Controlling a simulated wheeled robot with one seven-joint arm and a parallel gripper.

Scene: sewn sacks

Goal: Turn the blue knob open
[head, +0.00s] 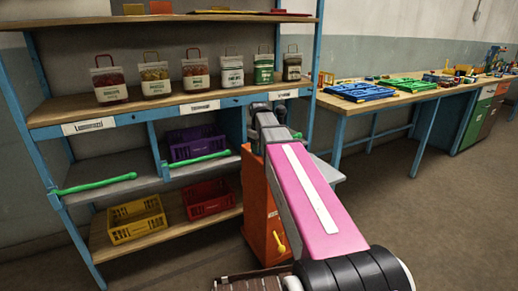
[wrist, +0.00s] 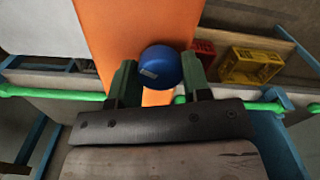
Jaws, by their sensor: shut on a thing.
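The blue knob (wrist: 160,66) shows in the wrist view as a round blue cap with a small pale mark. It is in front of an orange panel (wrist: 130,25). My gripper (wrist: 157,78) has its two dark green fingers on either side of the knob and is shut on it. The orange cabinet (head: 257,205) shows in the head view beside the shelf, partly behind my pink arm. The knob is hidden in the head view, and the fingertips cannot be made out there. How far the knob is turned cannot be told.
A blue-framed shelf (head: 180,110) at left holds several sacks with loop handles. Purple (head: 196,146), yellow (head: 137,220) and red (head: 208,203) crates sit below, near green bars. A workbench (head: 395,97) with blue and green trays runs along the right. The floor at right is clear.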

